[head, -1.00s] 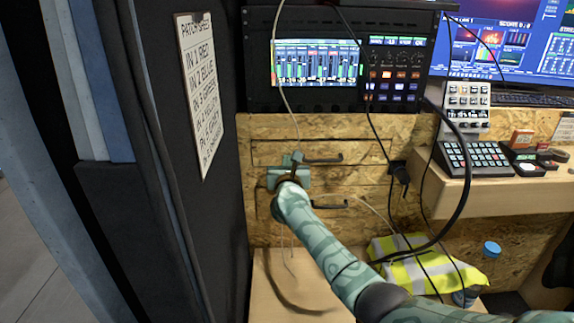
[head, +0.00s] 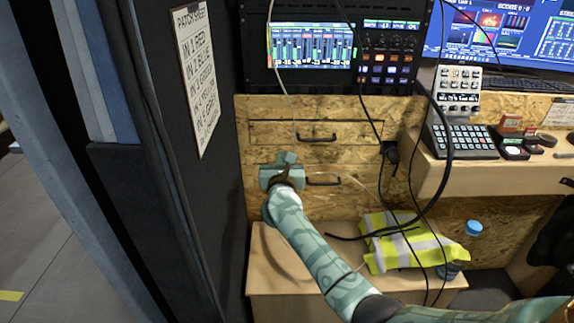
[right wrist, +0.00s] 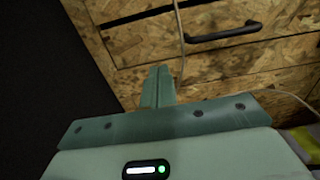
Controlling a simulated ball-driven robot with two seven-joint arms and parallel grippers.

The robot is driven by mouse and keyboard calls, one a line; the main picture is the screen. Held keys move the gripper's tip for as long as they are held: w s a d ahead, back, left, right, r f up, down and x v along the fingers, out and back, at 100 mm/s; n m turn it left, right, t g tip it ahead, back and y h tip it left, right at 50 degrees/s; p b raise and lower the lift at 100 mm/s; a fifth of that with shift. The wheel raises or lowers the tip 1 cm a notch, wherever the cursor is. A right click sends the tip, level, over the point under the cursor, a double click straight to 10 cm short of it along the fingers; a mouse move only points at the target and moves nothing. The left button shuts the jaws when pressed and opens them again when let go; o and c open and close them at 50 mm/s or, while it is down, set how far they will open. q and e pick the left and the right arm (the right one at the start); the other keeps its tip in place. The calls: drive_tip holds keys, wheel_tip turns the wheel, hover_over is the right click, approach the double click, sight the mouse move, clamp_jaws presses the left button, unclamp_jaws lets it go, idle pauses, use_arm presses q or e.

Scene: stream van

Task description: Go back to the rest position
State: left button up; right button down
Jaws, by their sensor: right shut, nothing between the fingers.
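My right gripper (head: 286,160) is in front of the wooden drawer fronts in the head view, at the end of my teal patterned arm. In the right wrist view its two fingers (right wrist: 158,84) are pressed together with nothing between them. The fingers point at the chipboard drawers (right wrist: 215,60), and a thin pale cable runs down just beyond their tips. I cannot tell whether the fingers touch the wood. My left gripper is in neither view.
A dark panel with a patch sheet (head: 197,78) stands close on the left. A mixer unit (head: 338,50) sits above the drawers. Black cables hang to the right of my arm. A yellow vest (head: 400,243) lies on a low wooden box (head: 268,283). A desk (head: 470,178) juts out at right.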

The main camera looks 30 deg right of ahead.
drive_tip(key=p+v, duration=0.1)
drive_tip(key=v, duration=0.4)
drive_tip(key=shift+s+d+r, duration=0.1)
